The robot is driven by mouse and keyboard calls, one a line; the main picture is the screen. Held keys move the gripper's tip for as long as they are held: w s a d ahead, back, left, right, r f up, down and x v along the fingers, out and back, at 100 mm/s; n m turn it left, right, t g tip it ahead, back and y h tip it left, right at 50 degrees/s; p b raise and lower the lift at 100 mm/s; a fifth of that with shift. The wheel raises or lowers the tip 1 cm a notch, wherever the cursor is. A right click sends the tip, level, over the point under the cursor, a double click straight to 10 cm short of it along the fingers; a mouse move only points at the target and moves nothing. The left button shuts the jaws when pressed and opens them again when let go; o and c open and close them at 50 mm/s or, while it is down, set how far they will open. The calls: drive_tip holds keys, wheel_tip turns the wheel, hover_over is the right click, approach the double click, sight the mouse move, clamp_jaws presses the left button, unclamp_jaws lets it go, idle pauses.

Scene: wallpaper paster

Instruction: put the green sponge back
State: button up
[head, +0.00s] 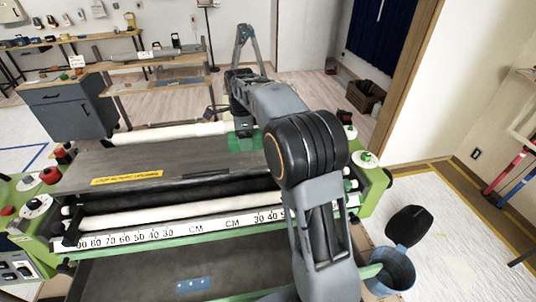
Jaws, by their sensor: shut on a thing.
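The green sponge (236,145) shows at the far side of the paster's grey top plate, just below my gripper (243,130). My gripper reaches down from the arm and is shut on the sponge. My arm crosses in front and hides the area right of the sponge. I cannot tell whether the sponge touches the plate or hangs just above it.
The paster has a white roller (180,132) behind the plate, a numbered scale (140,236) in front and red knobs (50,175) at left. A blue bucket (395,272) stands at right near a black rounded thing (406,226). Cluttered benches stand behind.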

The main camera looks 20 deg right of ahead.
drive_tip(key=shift+a+r, duration=0.1)
drive_tip(key=shift+a, duration=0.05)
drive_tip(key=w+d+f+p, duration=0.1)
drive_tip(key=w+d+f, duration=0.1)
drive_tip(key=d, duration=0.1)
drive_tip(key=w+d+f+p, duration=0.1)
drive_tip(key=w+d+f, duration=0.1)
drive_tip(key=d+f, duration=0.1)
drive_tip(key=w+d+f+p, duration=0.2)
drive_tip(key=d+f, duration=0.1)
drive_tip(key=d, duration=0.1)
drive_tip(key=shift+w+d, duration=0.15)
drive_tip(key=shift+d, duration=0.15)
drive_tip(key=shift+w+d+f, duration=0.25)
drive_tip(key=shift+d+f, duration=0.2)
drive_tip(key=shift+f, duration=0.2)
drive_tip(key=f, duration=0.1)
drive_tip(key=f+p, duration=0.1)
drive_tip(key=f, duration=0.1)
drive_tip(key=shift+w+d, duration=0.15)
drive_tip(key=shift+d, duration=0.15)
drive_tip(key=shift+f, duration=0.2)
